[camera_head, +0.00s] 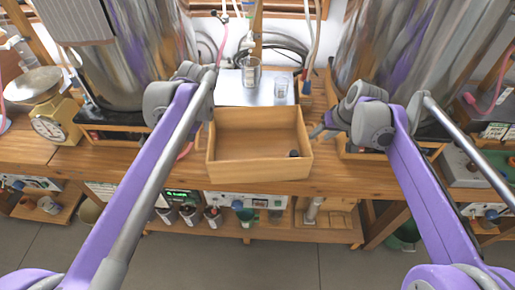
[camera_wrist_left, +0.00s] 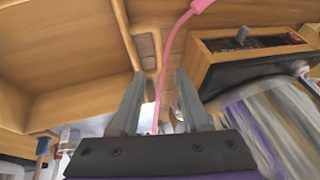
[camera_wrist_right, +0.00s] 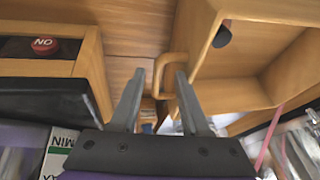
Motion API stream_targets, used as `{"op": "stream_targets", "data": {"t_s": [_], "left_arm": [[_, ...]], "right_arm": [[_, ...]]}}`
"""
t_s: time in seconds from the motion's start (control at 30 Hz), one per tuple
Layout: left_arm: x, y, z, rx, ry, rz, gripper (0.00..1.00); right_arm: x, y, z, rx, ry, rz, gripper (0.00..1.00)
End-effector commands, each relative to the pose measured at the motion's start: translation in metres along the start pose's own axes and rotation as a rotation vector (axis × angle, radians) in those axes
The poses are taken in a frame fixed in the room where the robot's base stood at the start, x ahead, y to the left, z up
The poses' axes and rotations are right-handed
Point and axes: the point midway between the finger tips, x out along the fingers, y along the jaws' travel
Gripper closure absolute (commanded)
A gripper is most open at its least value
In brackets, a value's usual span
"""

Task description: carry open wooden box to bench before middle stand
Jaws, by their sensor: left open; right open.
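The open wooden box (camera_head: 258,173) sits on the bench (camera_head: 345,178) at its front edge, before the middle stand (camera_head: 232,92), a metal-topped one. A small dark round thing lies in its right front corner. My right gripper (camera_head: 318,132) is open at the box's right side; in the right wrist view its fingertips (camera_wrist_right: 160,76) are around or just short of the wooden handle (camera_wrist_right: 163,68). My left gripper is largely hidden by its arm in the head view. In the left wrist view it is open (camera_wrist_left: 158,76), near the left handle (camera_wrist_left: 148,48), apparently not closed on it.
A glass beaker (camera_head: 251,72) and a clear glass (camera_head: 281,88) stand on the middle stand. Large metal vessels flank it. A yellow scale (camera_head: 55,122) is at left. A lower shelf (camera_head: 270,232) holds bottles and a white device. A pink tube (camera_wrist_left: 172,40) runs by my left gripper.

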Motion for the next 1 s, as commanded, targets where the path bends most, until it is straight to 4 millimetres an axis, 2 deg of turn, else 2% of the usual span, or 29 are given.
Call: {"op": "stream_targets", "data": {"t_s": [0.03,0.2,0.4,0.53,0.77,0.87,1.0], "left_arm": [[0.0,0.0,0.0,0.0,0.0,0.0,0.54],[0.0,0.0,0.0,0.0,0.0,0.0,0.54],[0.0,0.0,0.0,0.0,0.0,0.0,0.54],[0.0,0.0,0.0,0.0,0.0,0.0,0.54],[0.0,0.0,0.0,0.0,0.0,0.0,0.54],[0.0,0.0,0.0,0.0,0.0,0.0,0.45],[0.0,0.0,0.0,0.0,0.0,0.0,0.45]], "right_arm": [[-0.012,0.0,0.0,0.001,0.0,0.001,0.54],[-0.048,0.001,0.0,0.002,0.0,0.001,0.54],[-0.076,0.001,0.0,0.002,0.001,0.002,0.54],[-0.083,0.001,0.0,0.002,0.001,0.001,0.54],[-0.083,0.001,0.0,0.001,0.001,0.001,0.54],[-0.083,0.001,0.0,0.001,0.001,0.001,0.54],[-0.083,0.001,0.0,0.001,0.001,0.001,0.54]]}}
